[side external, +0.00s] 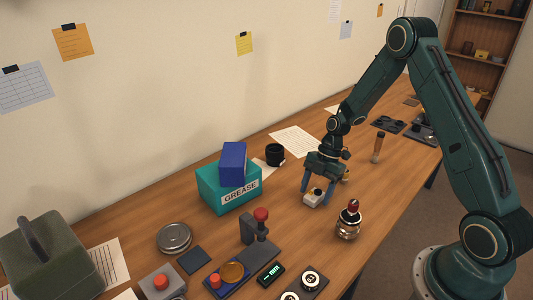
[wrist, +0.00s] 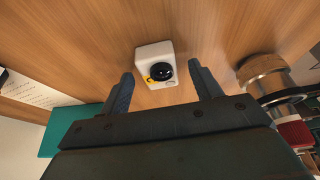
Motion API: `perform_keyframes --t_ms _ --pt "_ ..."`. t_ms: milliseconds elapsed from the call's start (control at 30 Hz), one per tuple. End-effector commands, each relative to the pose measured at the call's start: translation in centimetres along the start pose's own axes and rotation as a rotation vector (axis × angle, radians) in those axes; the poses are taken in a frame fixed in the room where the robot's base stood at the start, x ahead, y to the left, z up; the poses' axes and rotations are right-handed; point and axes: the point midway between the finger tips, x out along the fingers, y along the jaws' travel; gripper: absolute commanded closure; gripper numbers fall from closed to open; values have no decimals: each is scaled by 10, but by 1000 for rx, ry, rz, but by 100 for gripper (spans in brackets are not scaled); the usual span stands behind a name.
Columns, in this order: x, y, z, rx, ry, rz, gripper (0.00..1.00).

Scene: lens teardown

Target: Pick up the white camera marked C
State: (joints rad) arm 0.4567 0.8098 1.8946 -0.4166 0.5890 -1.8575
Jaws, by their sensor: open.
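The white camera (side external: 313,198) sits on the wooden table, below and between my gripper's fingers in the side view. In the wrist view the white camera (wrist: 152,55) shows a round black lens and a yellow detail at its lower left. My gripper (side external: 318,190) is open and empty, pointing down at the camera. In the wrist view the two fingertips of my gripper (wrist: 165,79) lie on either side of the camera's near edge, with gaps on both sides. I cannot tell whether the fingertips have reached the camera's height.
A brass jar with a red top (side external: 348,220) stands close to the camera's right. A black cup (side external: 275,154) and wooden-handled tool (side external: 377,147) stand behind. Several parts crowd the front.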

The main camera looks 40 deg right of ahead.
Motion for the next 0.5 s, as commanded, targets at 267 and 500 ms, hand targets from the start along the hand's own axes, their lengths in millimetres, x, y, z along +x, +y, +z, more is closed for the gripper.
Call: perform_keyframes --t_ms 267,500 --pt "0 0 0 0 0 0 42" --pt "0 0 0 0 0 0 86"
